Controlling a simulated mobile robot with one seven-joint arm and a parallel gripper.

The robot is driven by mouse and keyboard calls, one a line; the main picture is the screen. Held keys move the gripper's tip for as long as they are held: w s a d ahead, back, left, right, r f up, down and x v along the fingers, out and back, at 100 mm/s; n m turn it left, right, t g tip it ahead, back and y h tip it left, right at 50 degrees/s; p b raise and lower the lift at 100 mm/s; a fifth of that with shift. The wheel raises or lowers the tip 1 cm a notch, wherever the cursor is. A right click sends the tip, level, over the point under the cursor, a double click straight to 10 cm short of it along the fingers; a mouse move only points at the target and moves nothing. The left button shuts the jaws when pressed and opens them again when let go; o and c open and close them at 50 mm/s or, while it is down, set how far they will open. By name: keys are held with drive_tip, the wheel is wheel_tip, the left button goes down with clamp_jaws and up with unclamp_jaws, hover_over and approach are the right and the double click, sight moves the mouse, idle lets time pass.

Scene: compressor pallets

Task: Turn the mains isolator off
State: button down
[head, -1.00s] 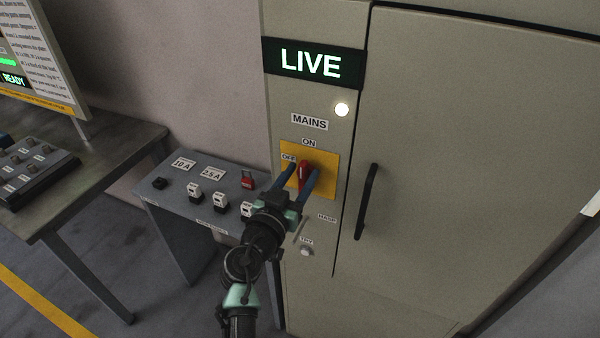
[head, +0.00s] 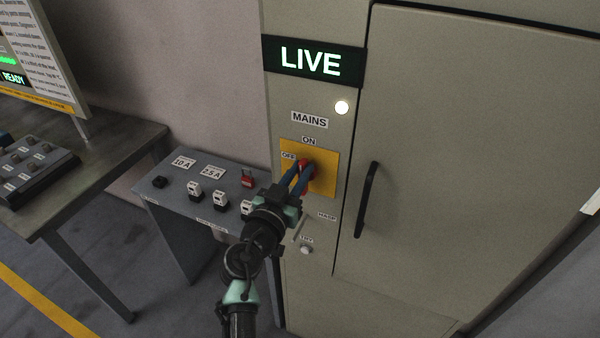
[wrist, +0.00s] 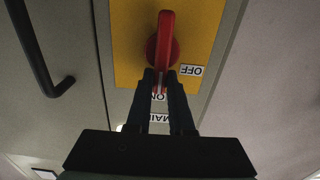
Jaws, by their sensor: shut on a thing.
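The mains isolator is a red handle (wrist: 162,42) on a yellow plate (head: 325,179) on the cabinet front. The plate has ON above the handle and OFF at its upper left. In the wrist view the handle's long axis lies along the line to the ON label. My gripper (head: 303,173) is shut on the red handle, with a finger on each side; in the wrist view the fingertips (wrist: 160,75) meet the handle's ON end. The fingers hide much of the handle in the head view. The sign (head: 312,62) above reads LIVE and a white lamp (head: 342,107) is lit.
A black door handle (head: 367,200) stands out to the right of the plate. A HASP label (head: 326,216) and a TRY button (head: 306,250) are below.

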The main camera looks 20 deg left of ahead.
drive_tip(key=shift+s+f, duration=0.1)
drive_tip(key=shift+f, duration=0.4)
drive_tip(key=shift+a+f+n+b, duration=0.35)
drive_tip(key=shift+n+b, duration=0.45)
drive_tip(key=shift+n, duration=2.15)
drive_tip(key=shift+a+f+n+b, duration=0.25)
drive_tip(key=shift+f+n+b, duration=0.4)
drive_tip(key=shift+n, duration=2.25)
drive_tip(key=shift+a+f+n+b, duration=0.3)
drive_tip(key=shift+n+b, duration=0.65)
drive_tip(key=shift+n, duration=2)
drive_tip(key=shift+w, duration=0.2)
drive_tip(key=c, duration=0.8)
unclamp_jaws()
drive_tip(key=shift+d+r, duration=0.1)
drive_tip(key=shift+r, duration=0.25)
drive_tip(key=shift+a+r, duration=0.15)
drive_tip(key=shift+a, duration=0.1)
